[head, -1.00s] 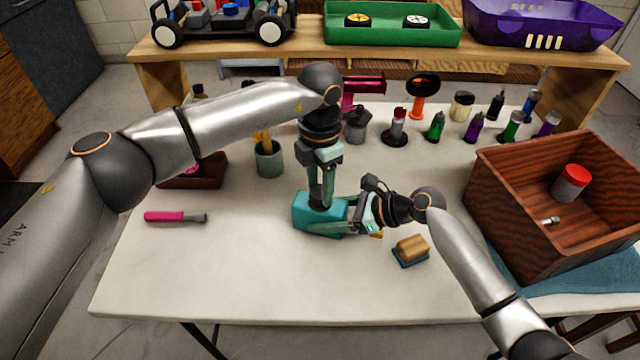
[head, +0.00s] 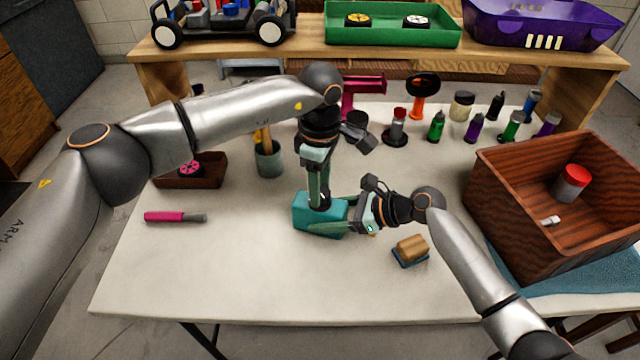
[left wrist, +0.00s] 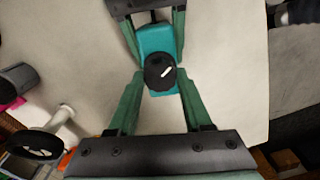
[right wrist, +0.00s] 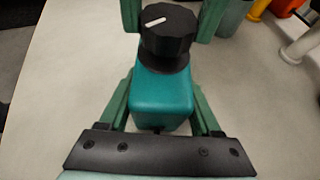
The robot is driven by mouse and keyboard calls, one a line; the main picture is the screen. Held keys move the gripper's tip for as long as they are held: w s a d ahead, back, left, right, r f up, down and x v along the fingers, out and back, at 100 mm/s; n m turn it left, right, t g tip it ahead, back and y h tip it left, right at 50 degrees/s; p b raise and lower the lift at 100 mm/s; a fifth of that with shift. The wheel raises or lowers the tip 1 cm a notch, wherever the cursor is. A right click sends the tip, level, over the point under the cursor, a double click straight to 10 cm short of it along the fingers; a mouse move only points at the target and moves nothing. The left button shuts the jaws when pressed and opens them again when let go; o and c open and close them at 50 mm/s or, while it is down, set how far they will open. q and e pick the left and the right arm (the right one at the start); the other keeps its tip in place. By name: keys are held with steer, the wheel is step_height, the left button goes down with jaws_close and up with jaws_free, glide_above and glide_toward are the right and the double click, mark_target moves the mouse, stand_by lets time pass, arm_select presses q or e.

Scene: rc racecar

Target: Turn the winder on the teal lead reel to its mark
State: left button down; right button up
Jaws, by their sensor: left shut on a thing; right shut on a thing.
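The teal lead reel (head: 301,213) stands on the table as a teal block. It also shows in the left wrist view (left wrist: 157,40) and the right wrist view (right wrist: 162,92). Its winder is a ribbed black knob (right wrist: 166,40) on top with a white pointer line, also seen from above in the left wrist view (left wrist: 160,73). My left gripper (head: 319,198) comes down from above, shut on the winder. My right gripper (head: 328,216) reaches in from the right, shut on the reel's body. I cannot make out the mark on the reel.
A tan-topped brush or block (head: 411,248) lies right of the reel. A pink-handled tool (head: 170,217) lies at left. A grey-green cup (head: 269,160) and several bottles (head: 437,127) stand behind. A wooden crate (head: 520,235) fills the right side. The front table is clear.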

arm_select(q)
steer(key=m, duration=0.5)
steer(key=shift+m, duration=0.3)
steer(key=m, duration=1.1)
steer(key=shift+m, duration=0.4)
steer(key=m, duration=0.5)
steer(key=shift+m, duration=0.3)
steer(key=shift+c, duration=1.5)
jaws_free()
step_height(320, 180, up, 12)
